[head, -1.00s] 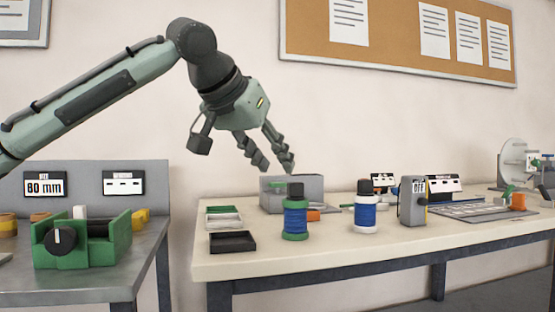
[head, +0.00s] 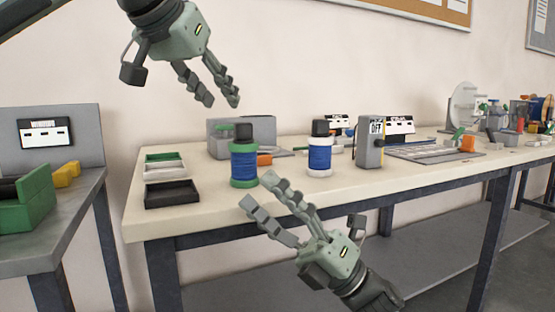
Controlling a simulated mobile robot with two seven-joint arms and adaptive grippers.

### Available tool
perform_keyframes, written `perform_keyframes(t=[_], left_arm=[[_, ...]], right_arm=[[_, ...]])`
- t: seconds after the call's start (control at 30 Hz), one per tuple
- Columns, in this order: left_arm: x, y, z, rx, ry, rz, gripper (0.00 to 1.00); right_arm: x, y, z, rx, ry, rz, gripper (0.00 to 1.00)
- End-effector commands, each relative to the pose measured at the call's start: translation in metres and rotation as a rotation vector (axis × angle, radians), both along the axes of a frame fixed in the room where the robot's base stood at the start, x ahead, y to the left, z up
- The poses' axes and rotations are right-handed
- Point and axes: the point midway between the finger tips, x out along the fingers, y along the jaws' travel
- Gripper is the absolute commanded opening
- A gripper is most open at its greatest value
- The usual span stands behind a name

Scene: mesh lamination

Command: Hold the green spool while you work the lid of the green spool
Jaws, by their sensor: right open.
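The green spool (head: 244,164) stands upright near the front edge of the light table, wound with blue material. My right gripper (head: 256,190) is low in front of the table, fingers apart and pointing up and left. Its fingertips appear just below the spool's base in the picture; I cannot tell the depth gap. Neither gripper visibly touches the spool.
A white spool with blue winding and a dark lid (head: 320,155) stands to the right. Small green, white and black trays (head: 172,194) lie to the left. A grey box (head: 226,137) is behind. A grey OFF device (head: 370,145) stands further right.

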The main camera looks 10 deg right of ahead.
Motion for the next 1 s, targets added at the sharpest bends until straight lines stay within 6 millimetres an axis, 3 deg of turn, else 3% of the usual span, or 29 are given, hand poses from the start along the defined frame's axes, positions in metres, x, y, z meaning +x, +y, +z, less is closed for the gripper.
perform_keyframes(t=[0.2, 0.33, 0.5, 0.7, 1.0], left_arm=[[0.0, 0.0, 0.0, 0.0, 0.0, 0.0, 0.34], [0.0, 0.0, 0.0, 0.0, 0.0, 0.0, 0.34], [0.0, 0.0, 0.0, 0.0, 0.0, 0.0, 0.34], [0.0, 0.0, 0.0, 0.0, 0.0, 0.0, 0.34], [0.0, 0.0, 0.0, 0.0, 0.0, 0.0, 0.34]], right_arm=[[0.063, -0.01, 0.043, -0.375, -0.479, -0.257, 0.68], [0.101, -0.021, 0.055, -0.646, -0.679, -0.379, 0.68], [0.13, -0.029, 0.036, -0.883, -0.668, -0.432, 0.68], [0.145, -0.034, 0.024, -0.988, -0.62, -0.464, 0.68], [0.163, -0.002, 0.024, -0.994, -0.614, -0.467, 0.68]])
